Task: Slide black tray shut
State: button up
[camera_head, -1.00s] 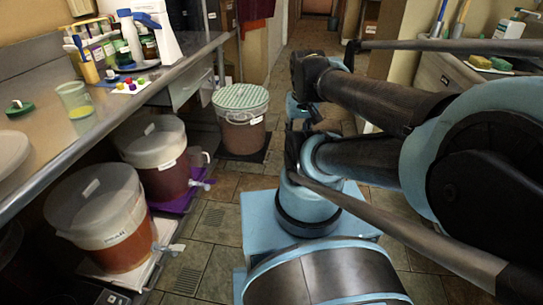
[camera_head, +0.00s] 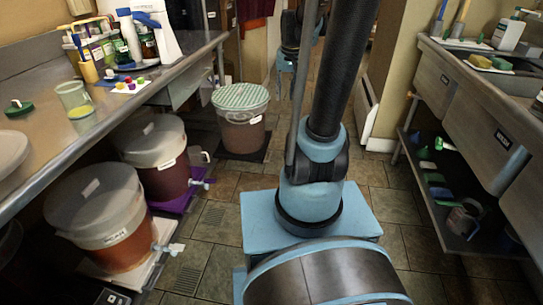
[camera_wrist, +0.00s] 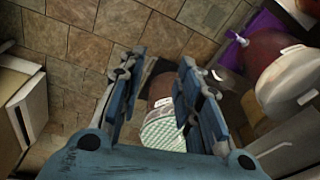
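The black tray (camera_head: 262,154) lies low on the tiled floor under a reddish-brown bucket (camera_head: 243,136) with a green-and-white striped lid, at the end of the bucket row. The bucket hides most of the tray; dark edges show around its base. In the wrist view the striped lid (camera_wrist: 162,135) shows between and below my fingers. In the head view my arm reaches up and away, and the gripper is hard to make out.
A bucket on a purple tray (camera_head: 196,196) and another on a white tray (camera_head: 150,262) stand nearer, under the steel counter (camera_head: 120,98). A sink unit (camera_head: 485,120) with a low shelf stands at right. Tiled floor between is partly open.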

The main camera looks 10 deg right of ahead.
jog(key=w+f, duration=0.4)
jog(key=w, duration=0.9)
jog(key=m+g+y, duration=0.1)
jog(key=m, duration=0.1)
send_over(271, 155)
jog(key=s+d, duration=0.1)
jog(key=d, duration=0.2)
notch_tip(271, 155, down, 36)
jog(key=a+f, duration=0.1)
jog(key=f, duration=0.5)
jog(key=a+f, duration=0.1)
jog(key=f, duration=1)
jog(key=shift+w+a+f, duration=0.3)
jog(key=shift+w+a, duration=0.05)
jog(key=shift+a, duration=0.05)
grip_shut()
